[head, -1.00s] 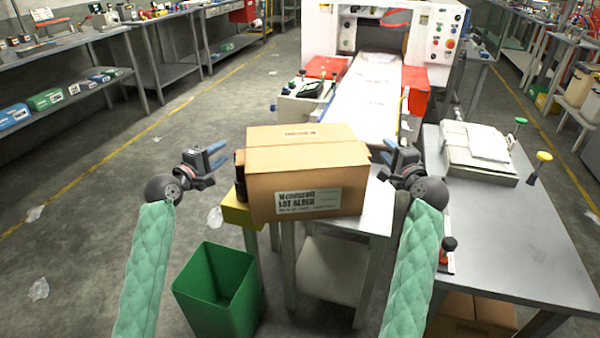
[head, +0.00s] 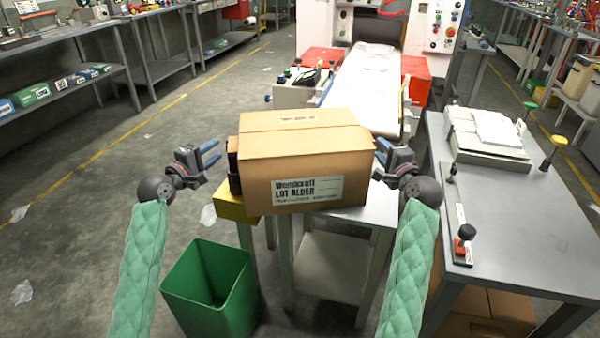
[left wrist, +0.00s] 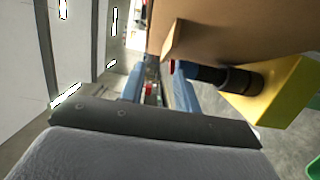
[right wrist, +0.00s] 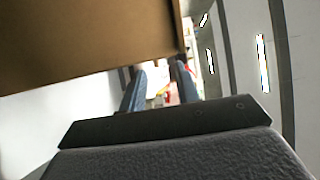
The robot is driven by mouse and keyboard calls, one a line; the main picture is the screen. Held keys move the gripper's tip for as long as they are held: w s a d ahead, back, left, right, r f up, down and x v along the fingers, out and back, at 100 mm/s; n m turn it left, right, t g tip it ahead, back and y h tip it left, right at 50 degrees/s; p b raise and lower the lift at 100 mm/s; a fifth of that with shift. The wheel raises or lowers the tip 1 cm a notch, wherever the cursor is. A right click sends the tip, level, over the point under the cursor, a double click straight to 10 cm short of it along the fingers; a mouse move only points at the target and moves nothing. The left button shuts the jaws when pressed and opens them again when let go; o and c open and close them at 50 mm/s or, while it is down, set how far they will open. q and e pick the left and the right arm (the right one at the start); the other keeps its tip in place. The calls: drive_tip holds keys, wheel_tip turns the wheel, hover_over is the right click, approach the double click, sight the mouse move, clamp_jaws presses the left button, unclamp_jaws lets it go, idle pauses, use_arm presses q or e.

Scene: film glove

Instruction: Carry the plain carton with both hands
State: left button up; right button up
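The plain brown carton (head: 315,180) with a white label rests on a small grey stand (head: 376,215), its left end by a yellow block (head: 237,205). My left gripper (head: 214,152) is open and empty, just left of the carton with a gap between them. In the left wrist view its blue fingers (left wrist: 158,90) are parted and the carton (left wrist: 240,28) is beyond, at upper right. My right gripper (head: 380,158) is open beside the carton's right end. In the right wrist view its fingers (right wrist: 160,85) are parted below the carton's edge (right wrist: 80,40); contact cannot be told.
A black cylinder (head: 233,172) sits at the carton's left end, close to my left gripper. A green bin (head: 210,290) stands in front at left. A grey table (head: 530,235) is at right. A conveyor machine (head: 365,85) is behind. The floor at left is mostly clear.

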sight(230, 140)
use_arm(q)
drive_tip(key=shift+w+f, duration=0.15)
drive_tip(key=shift+f, duration=0.25)
use_arm(e)
drive_tip(key=shift+w+f, duration=0.1)
drive_tip(key=shift+f, duration=0.35)
